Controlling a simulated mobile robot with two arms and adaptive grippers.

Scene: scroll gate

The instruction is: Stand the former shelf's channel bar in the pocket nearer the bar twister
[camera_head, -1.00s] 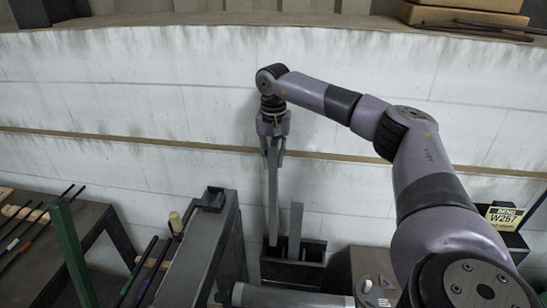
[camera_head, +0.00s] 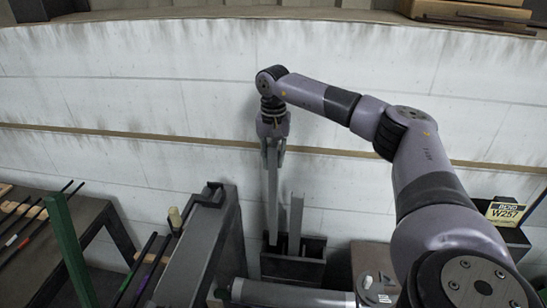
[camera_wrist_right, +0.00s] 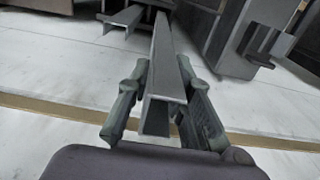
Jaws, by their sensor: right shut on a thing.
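My right gripper (camera_head: 273,142) is shut on the upper end of a grey channel bar (camera_head: 272,195), which hangs about upright. The bar also shows between the fingers in the right wrist view (camera_wrist_right: 166,75). Its lower end is at the left part of a dark pocket box (camera_head: 292,268); I cannot tell how deep it is inside. A second, shorter-looking grey channel bar (camera_head: 296,222) stands in the box to the right of it, apart from the held bar, and also shows in the wrist view (camera_wrist_right: 123,18). My left gripper is not in view.
A grey metal frame with a dark handle (camera_head: 208,195) stands close left of the box. A grey cylinder (camera_head: 290,295) lies in front of it. Thin dark rods (camera_head: 25,215) lie at the left.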

